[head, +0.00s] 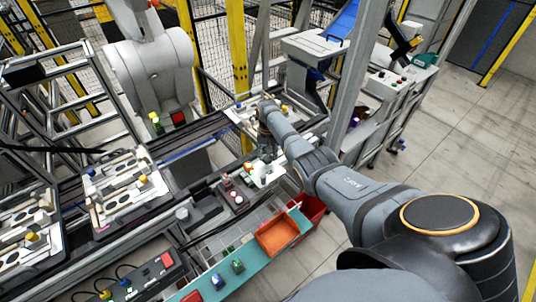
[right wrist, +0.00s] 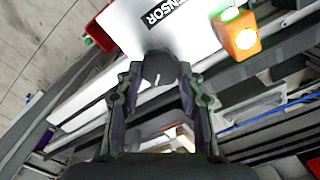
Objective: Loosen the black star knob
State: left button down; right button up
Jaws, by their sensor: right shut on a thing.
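The black star knob (right wrist: 158,66) is in the right wrist view, at the edge of a white plate (right wrist: 185,25) marked "SENSOR". My right gripper (right wrist: 159,76) has one finger on each side of the knob and is shut on it. In the head view my right gripper (head: 267,155) points down over the white plate (head: 268,178) at mid-picture. The knob cannot be made out there; it is too small or hidden by the gripper. My left gripper is in neither view.
An orange block with a lit green top (right wrist: 240,35) stands close to the knob's right. In the head view, an orange bin (head: 278,236) and a red bin (head: 312,209) are near the plate. Fixture pallets (head: 123,188) lie along the conveyor; a pale robot arm (head: 152,72) stands behind.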

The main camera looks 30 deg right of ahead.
aim_at(267, 157)
jog(key=n, duration=0.6)
jog(key=shift+w+a, duration=0.1)
jog(key=shift+a, duration=0.05)
jog(key=n+p, duration=0.1)
jog(key=n, duration=0.4)
jog(key=shift+a+n, duration=0.1)
jog(key=shift+n, duration=0.3)
jog(key=o, duration=1.2)
jog(key=shift+r, duration=0.1)
notch_tip(267, 157, up, 12)
jog(key=shift+f, duration=0.1)
